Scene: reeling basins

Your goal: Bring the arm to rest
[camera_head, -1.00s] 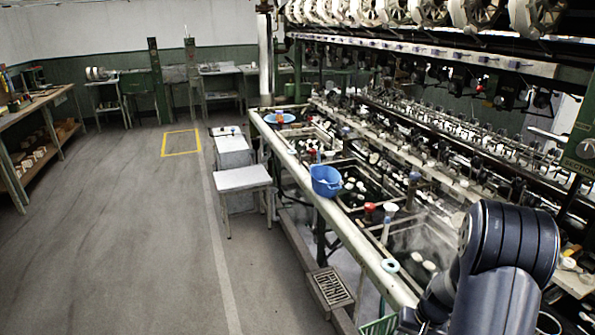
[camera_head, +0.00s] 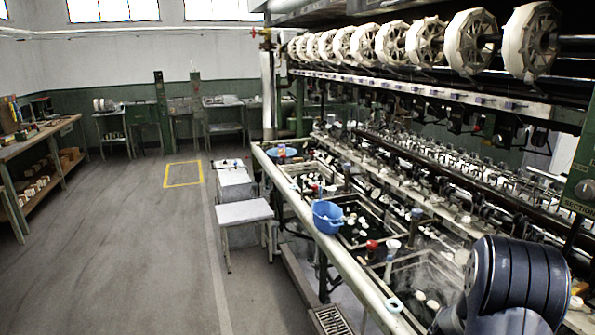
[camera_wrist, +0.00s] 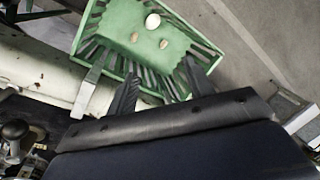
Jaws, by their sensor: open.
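My gripper (camera_wrist: 160,75) is open in the wrist view, its two dark fingers spread apart with nothing between them. Its fingers point toward a green slatted basket (camera_wrist: 118,22) beyond them. A white cocoon (camera_wrist: 152,21) and two small tan pieces lie in the basket. I cannot tell the height between fingertips and basket. In the head view my dark arm stands at the lower right, and the gripper is out of that view.
The reeling bench with water basins runs along the right, with a blue bucket (camera_head: 327,216) on its front rail (camera_head: 293,203). Large white reels (camera_head: 472,43) hang above. A grey stool (camera_head: 244,213) stands left of the bench. The floor (camera_head: 120,250) at left is clear.

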